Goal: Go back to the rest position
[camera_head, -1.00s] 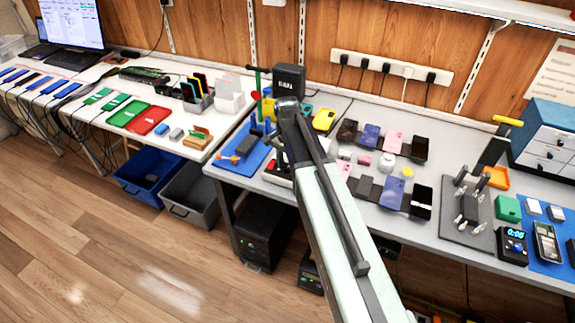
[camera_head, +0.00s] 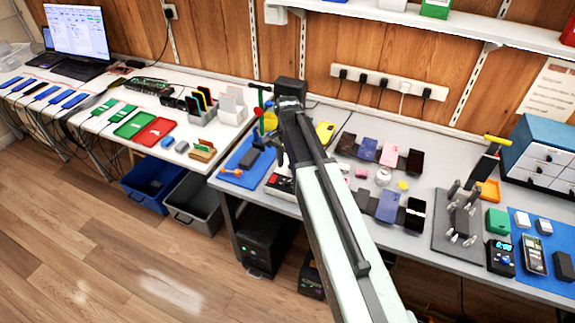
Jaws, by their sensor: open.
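My pale arm with black joints reaches up from the bottom right over the grey bench (camera_head: 450,165). My gripper (camera_head: 280,148) hangs at its far end, small, dark and largely hidden behind the arm's elbow. The jaws are open, with nothing seen held between them. It shows above or in front of the blue mat (camera_head: 239,171) at the bench's left end; its height above the bench is unclear.
Phones, including a pink one (camera_head: 389,154), and a yellow case (camera_head: 325,132) lie on the bench behind and right of my arm. A grey fixture (camera_head: 458,222) and timer (camera_head: 501,257) stand further right. Blue (camera_head: 153,184) and grey bins (camera_head: 195,204) sit under the left table. Floor at left is clear.

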